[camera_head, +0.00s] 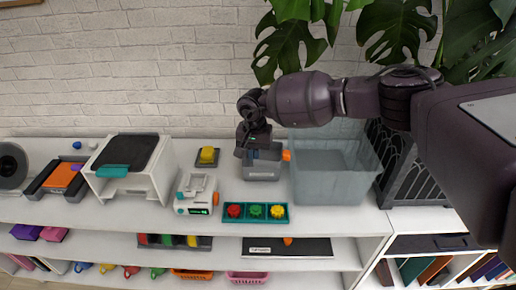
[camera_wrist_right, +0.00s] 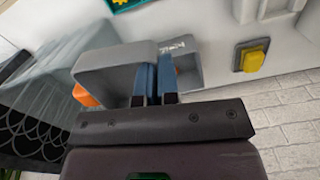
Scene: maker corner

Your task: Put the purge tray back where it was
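The purge tray appears to be the small grey open-topped bin (camera_head: 262,172) with an orange tab (camera_head: 287,155) at its right side. It stands on or just above the white shelf top, left of the translucent tub. My right gripper (camera_head: 253,146) reaches down over its back left part. In the right wrist view the grey tray (camera_wrist_right: 112,72) lies under the blue fingers (camera_wrist_right: 155,80), which are close together and seem to pinch its near wall. The exact contact is partly hidden. My left gripper is not in view.
A translucent tub (camera_head: 335,185) stands close on the tray's right. A teal tray with coloured knobs (camera_head: 256,221) lies in front. A white scale-like device (camera_head: 196,205) and a yellow button block (camera_head: 208,157) are on the left. A dark lattice panel (camera_head: 408,180) stands right of the tub.

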